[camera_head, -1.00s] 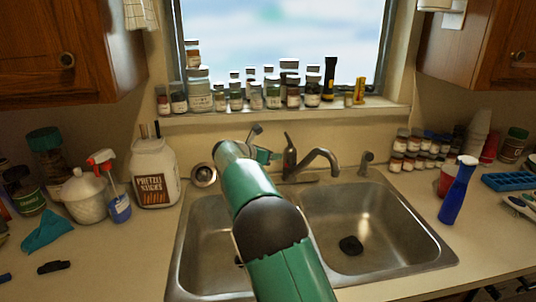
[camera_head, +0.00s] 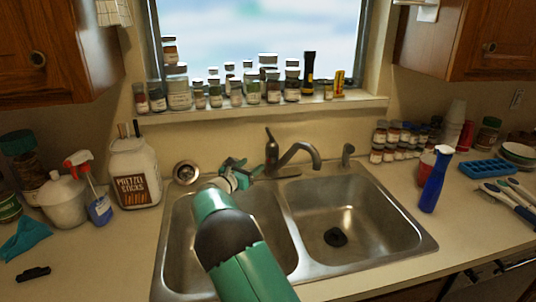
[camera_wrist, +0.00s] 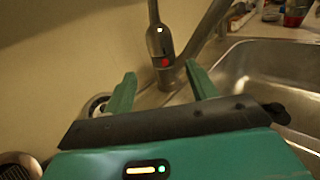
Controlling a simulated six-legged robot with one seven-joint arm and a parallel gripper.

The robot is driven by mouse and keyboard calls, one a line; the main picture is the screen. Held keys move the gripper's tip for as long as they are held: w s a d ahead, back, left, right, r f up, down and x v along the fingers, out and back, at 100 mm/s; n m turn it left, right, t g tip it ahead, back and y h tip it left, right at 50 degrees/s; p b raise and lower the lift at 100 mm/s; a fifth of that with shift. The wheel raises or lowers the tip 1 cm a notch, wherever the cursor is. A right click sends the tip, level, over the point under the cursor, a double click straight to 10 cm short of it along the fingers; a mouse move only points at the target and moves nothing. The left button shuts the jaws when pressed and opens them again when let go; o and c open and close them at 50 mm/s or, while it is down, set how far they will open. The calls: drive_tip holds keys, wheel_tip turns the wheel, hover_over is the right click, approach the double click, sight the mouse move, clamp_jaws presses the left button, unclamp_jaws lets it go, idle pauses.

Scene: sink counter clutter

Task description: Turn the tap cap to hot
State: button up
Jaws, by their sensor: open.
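The tap's upright cap (camera_head: 271,150) with its thin lever stands behind the sink, left of the curved metal spout (camera_head: 303,150). In the wrist view the cap (camera_wrist: 160,42) is upright and shows a red mark on its lower front. My green gripper (camera_head: 252,169) is just left of and in front of the tap. In the wrist view its two fingers (camera_wrist: 160,74) are apart, with the tap's lower body between and beyond their tips. Nothing is held, and I cannot see contact. My arm hides part of the left basin.
The double sink (camera_head: 335,205) lies below. Several jars (camera_head: 253,93) line the sill. A small side fitting (camera_head: 347,153) is right of the spout.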

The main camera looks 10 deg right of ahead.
sight(267, 152)
drive_tip(key=x, duration=1.1)
drive_tip(key=shift+w+d, duration=0.2)
drive_tip(key=c, duration=0.7)
drive_tip(key=shift+w+r+m+g+h, duration=0.1)
drive_tip(key=shift+w+m+g+h, duration=0.1)
drive_tip(key=shift+m+g+h, duration=0.45)
drive_tip(key=shift+a+g, duration=0.15)
drive_tip(key=shift+g, duration=0.2)
drive_tip(key=o, duration=0.7)
